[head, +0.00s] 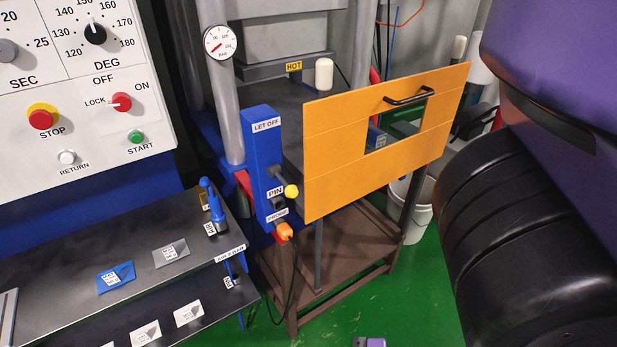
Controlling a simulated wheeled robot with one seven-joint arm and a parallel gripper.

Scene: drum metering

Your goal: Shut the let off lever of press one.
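The press stands in the middle of the head view, with a blue upright box (262,150) on its left front marked LET OFF at the top. A short grey rod (277,172) sticks out of this box. A yellow knob (291,191) is beside the PIN label below it. A white upright knob (324,74) stands behind the orange panel; I cannot tell whether it is the let off lever's handle, nor how the lever is set.
An orange guard panel (335,168) with a black handle (409,96) covers the press front. An orange plug (284,231) with a cable hangs below the box. A dark shelf (70,270) with small packets and a control panel (80,90) are at left. Green floor is clear at front.

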